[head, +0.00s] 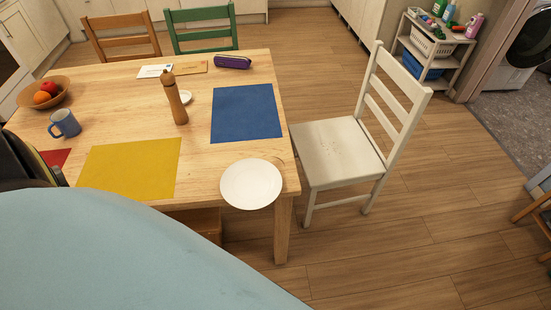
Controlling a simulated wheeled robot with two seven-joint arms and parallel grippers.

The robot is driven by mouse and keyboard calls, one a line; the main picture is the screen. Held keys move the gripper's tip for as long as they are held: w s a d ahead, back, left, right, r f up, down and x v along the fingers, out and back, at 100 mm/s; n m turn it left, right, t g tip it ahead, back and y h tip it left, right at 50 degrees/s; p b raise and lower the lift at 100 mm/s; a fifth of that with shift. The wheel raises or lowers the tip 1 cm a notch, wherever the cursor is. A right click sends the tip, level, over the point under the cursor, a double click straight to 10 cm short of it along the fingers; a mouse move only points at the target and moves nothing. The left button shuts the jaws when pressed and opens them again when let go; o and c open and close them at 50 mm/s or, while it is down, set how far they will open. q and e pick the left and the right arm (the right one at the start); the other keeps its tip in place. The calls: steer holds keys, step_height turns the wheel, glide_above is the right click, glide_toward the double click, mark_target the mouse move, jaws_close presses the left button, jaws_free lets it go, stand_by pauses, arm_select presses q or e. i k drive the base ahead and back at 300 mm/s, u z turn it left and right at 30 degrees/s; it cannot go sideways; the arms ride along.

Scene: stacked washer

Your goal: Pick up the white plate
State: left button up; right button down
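The white plate (251,184) lies flat at the near right corner of the wooden table (205,160). It is round and looks empty, and its near edge reaches the table's front edge. Part of my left arm shows dark at the left edge of the head view, but its gripper fingers cannot be made out. My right gripper is not in view. Nothing touches the plate.
A yellow mat (130,168), a blue mat (246,113), a pepper mill (174,98), a blue mug (65,124) and a fruit bowl (44,94) are on the table. A white chair (340,150) stands at its right side. Floor (400,260) is clear at the lower right.

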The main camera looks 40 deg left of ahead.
mark_target(253, 184)
steer(key=z, duration=1.1)
steer(key=i, duration=1.05)
steer(key=u, duration=3.7)
